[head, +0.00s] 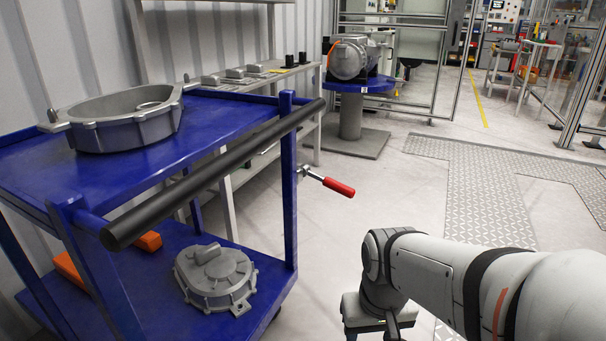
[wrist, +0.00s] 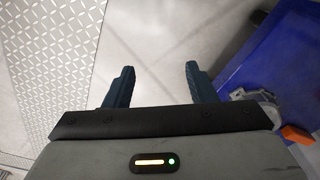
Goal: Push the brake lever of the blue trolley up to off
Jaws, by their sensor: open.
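The blue trolley (head: 240,115) stands at the left in the head view. Its brake lever (head: 336,186) has a red grip and sticks out to the right from the trolley's right front post, tilted slightly down. My gripper (head: 378,334) is at the bottom of the head view, below and to the right of the lever, apart from it and partly cut off by the frame edge. In the wrist view my gripper (wrist: 157,88) has its two dark fingers wide apart with only floor between them. The trolley's blue shelf (wrist: 268,62) shows at the right there; the lever does not show.
A black push bar (head: 215,175) runs along the trolley's near side. A grey housing (head: 125,120) sits on top and a round grey cover (head: 215,275) on the lower shelf. A blue pedestal (head: 352,105) carries a motor behind. The floor right of the lever is clear.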

